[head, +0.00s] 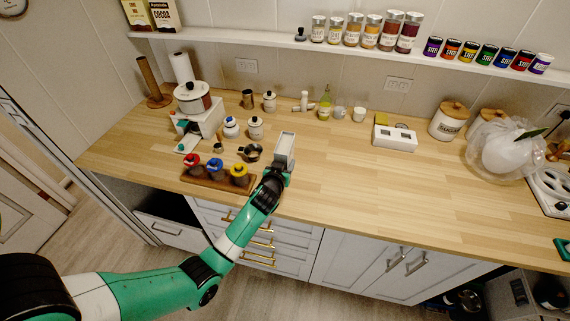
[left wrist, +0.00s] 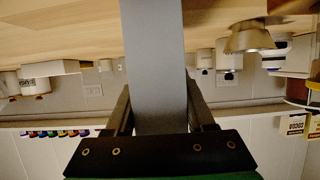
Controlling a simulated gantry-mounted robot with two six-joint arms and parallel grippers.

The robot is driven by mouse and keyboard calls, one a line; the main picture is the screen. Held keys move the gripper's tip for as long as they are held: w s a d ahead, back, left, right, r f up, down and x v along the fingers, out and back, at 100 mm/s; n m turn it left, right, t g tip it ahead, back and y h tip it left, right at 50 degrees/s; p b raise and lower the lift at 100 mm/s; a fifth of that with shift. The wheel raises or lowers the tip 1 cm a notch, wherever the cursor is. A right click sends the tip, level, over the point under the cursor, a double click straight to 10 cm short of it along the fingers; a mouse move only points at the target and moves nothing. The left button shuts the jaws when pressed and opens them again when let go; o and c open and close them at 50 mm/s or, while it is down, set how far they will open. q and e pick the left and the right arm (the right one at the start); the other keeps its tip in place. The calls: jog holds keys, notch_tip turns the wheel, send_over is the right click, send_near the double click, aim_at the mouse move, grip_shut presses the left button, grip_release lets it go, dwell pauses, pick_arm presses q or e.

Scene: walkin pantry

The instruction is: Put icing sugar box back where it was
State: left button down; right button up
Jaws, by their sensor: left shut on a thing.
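A pale grey-white box (head: 285,147), which I take to be the icing sugar box, is in my left gripper (head: 276,176), over the front part of the wooden counter. Its label does not show. In the left wrist view the box (left wrist: 155,60) is a plain grey slab clamped between both fingers, and its far end runs out of the picture. I cannot tell whether it touches the counter. A cocoa box (head: 165,14) and a yellowish box (head: 138,15) stand on the wall shelf (head: 225,38) at upper left. My right gripper is not in view.
A wooden rack with red, blue and yellow-topped items (head: 214,176) lies just left of my gripper. A white appliance with a pot (head: 193,97) stands behind it. The counter's middle right is clear.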

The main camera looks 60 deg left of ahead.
pick_arm(q)
jog(key=shift+c, duration=1.3)
grip_release()
jog(key=shift+s+d+r+p, duration=0.1)
jog(key=shift+r+p, duration=0.1)
jog(key=shift+p, duration=0.1)
jog(key=p+v, duration=0.2)
jog(key=v, duration=0.9)
jog(key=shift+s+d, duration=0.2)
jog(key=shift+d, duration=0.1)
jog(key=shift+r, duration=0.15)
